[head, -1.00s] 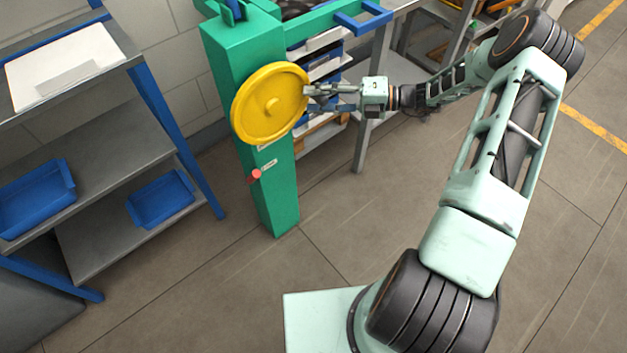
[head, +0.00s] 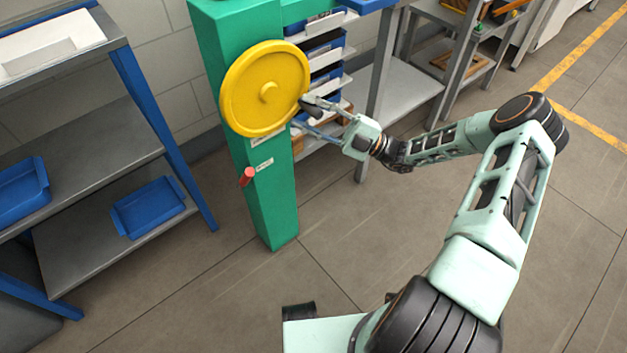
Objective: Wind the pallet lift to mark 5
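The yellow handwheel (head: 248,100) is mounted on the face of the green lift column (head: 265,200). It has a round hub in its middle. My gripper (head: 303,115) is at the wheel's lower right rim, with its two fingers spread apart and nothing seen between them. The upper finger's tip is close to or touching the rim; I cannot tell which. A red knob or pin (head: 247,177) sticks out of the column below the wheel, beside a small white label (head: 263,165).
A grey shelf unit with blue posts (head: 165,140) stands at the left, holding blue trays (head: 149,207). A rack of blue bins (head: 325,62) and a grey workbench (head: 405,95) stand behind my gripper. The floor (head: 330,225) in front of the column is clear.

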